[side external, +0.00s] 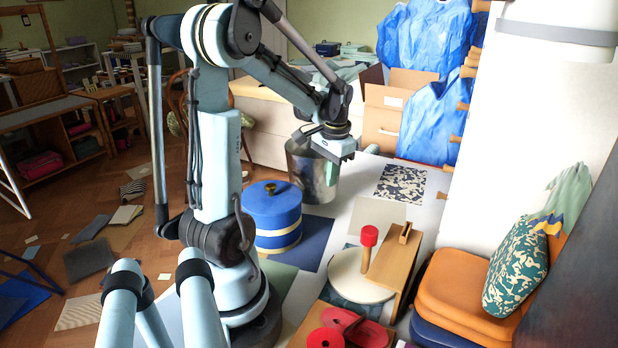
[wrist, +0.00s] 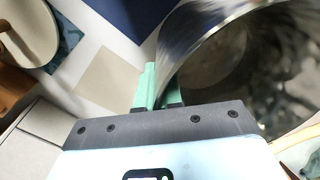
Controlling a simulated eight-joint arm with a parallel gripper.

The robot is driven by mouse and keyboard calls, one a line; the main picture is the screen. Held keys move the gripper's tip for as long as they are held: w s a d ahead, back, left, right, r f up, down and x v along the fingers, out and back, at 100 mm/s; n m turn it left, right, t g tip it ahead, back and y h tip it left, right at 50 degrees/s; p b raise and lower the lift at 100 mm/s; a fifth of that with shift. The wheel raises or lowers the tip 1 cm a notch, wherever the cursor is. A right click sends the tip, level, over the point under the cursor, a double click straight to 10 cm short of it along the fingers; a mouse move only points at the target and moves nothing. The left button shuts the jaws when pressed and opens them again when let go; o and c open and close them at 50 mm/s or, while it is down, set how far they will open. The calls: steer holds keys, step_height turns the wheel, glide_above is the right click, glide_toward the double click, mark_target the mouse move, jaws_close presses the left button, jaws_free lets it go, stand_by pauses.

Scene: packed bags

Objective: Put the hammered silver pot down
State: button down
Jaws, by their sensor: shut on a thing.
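The hammered silver pot (side external: 309,172) is a wide, open-topped metal pot at the centre of the side external view, upright near the drawer unit. In the wrist view the pot (wrist: 215,35) fills the upper right, and I look partly into its dark inside. My gripper (side external: 330,152) is at the pot's right rim, shut on its wall. In the wrist view my green fingertips (wrist: 158,88) are at the wall's edge. The pot's base looks close to the pale surface, but I cannot tell whether it touches.
A blue lidded pot (side external: 272,215) stands left of the silver pot on a dark blue mat (side external: 312,245). A patterned mat (side external: 401,183) lies to the right. A round board (side external: 345,283), a red-topped peg (side external: 368,240) and a wooden piece (side external: 397,258) are in front. Blue bags (side external: 432,110) stand behind.

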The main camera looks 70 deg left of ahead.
steer(key=shift+f, duration=1.55)
steer(key=shift+f, duration=0.1)
steer(key=c, duration=1.3)
jaws_free()
step_height(320, 180, up, 12)
steer(key=d, duration=0.1)
steer(key=w+d+f+m+t, duration=0.1)
steer(key=d+t, duration=0.1)
steer(key=d, duration=0.6)
steer(key=w+d+f+m+t, duration=0.1)
steer(key=d+m+t, duration=0.1)
steer(key=d, duration=0.6)
steer(key=w+d+f+m+t+h, duration=0.1)
steer(key=d+t, duration=0.2)
steer(key=d, duration=0.5)
steer(key=shift+w+d+f+t, duration=0.15)
steer(key=shift+d+f+t, duration=0.15)
